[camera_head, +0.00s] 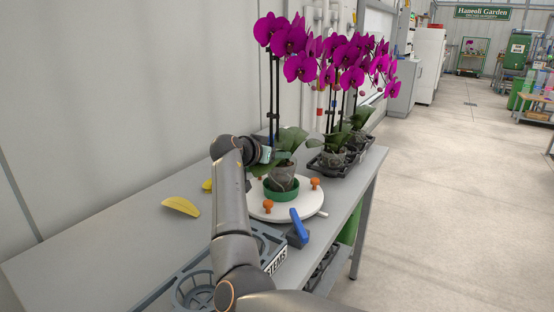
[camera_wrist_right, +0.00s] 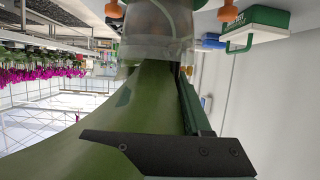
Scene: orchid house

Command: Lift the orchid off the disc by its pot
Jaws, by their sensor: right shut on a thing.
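The orchid (camera_head: 282,176) has magenta flowers, broad leaves and a clear pot, which shows upside down in the wrist view (camera_wrist_right: 155,45). The pot appears to stand upright in a green saucer (camera_head: 282,193) on the white disc (camera_head: 262,212); I see no clear gap beneath it. My right gripper (camera_head: 266,155) reaches in from the left at leaf height. It is shut on the pot near its rim, one finger (camera_wrist_right: 190,100) along the wall. A large leaf (camera_wrist_right: 90,140) hides the other finger and most of the contact. My left gripper is out of view.
Orange knobs (camera_head: 315,183) stand on the disc around the saucer. More potted orchids (camera_head: 334,158) stand in a black tray close behind. Yellow pieces (camera_head: 181,206) lie left. The wall borders the bench.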

